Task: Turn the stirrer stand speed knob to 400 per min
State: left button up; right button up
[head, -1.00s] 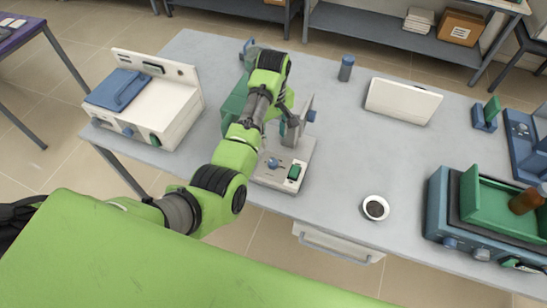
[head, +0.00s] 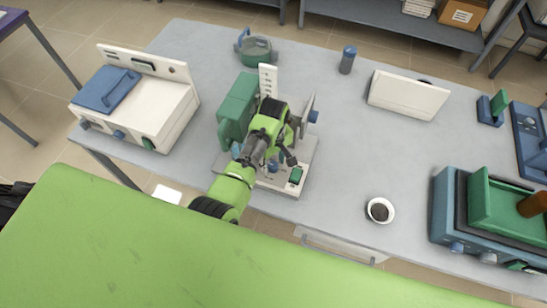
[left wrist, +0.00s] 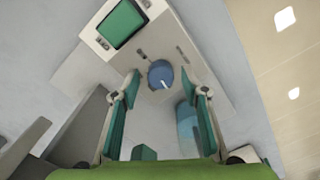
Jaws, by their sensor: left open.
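The stirrer stand (head: 308,152) is on the bench, with a pale base, an upright scale plate and a green rocker switch (head: 296,176) at its front. Its blue speed knob (left wrist: 161,74) with a white pointer mark shows in the left wrist view; in the head view my arm mostly hides it. My left gripper (head: 284,155) is over the stand's base, pointing down. In the left wrist view its two green-padded fingers (left wrist: 160,88) are open, one on each side of the knob with gaps. Contact cannot be seen. The speed reading is not legible. My right gripper is not in view.
A white furnace (head: 165,105) with a blue lid stands to the left. A blue-capped bottle (head: 347,61), a white panel (head: 407,95) and a small dark-filled dish (head: 380,210) are to the right. The bench's middle right is clear.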

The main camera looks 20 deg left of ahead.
pick_arm(q)
jog(key=shift+s, duration=0.1)
jog(key=c, duration=1.1)
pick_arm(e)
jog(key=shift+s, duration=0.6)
